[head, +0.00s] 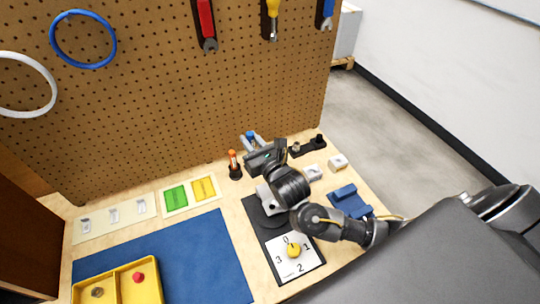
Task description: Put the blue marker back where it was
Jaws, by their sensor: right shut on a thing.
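My right gripper (254,141) reaches over the bench to near the foot of the pegboard and is shut on the blue marker. Only a small blue part of the blue marker (250,134) shows between the fingers; the rest is hidden by the gripper. Just left of it an orange marker (232,156) stands upright in a round black holder (235,172). I cannot tell whether the blue marker touches anything below it. My left gripper is not in view.
A pegboard (170,100) with hanging tools rises behind the bench. A green and yellow card (188,208), a blue mat (170,255) and a yellow tray (121,268) lie left. A dial plate (290,268) and blue block (350,202) lie near my right arm.

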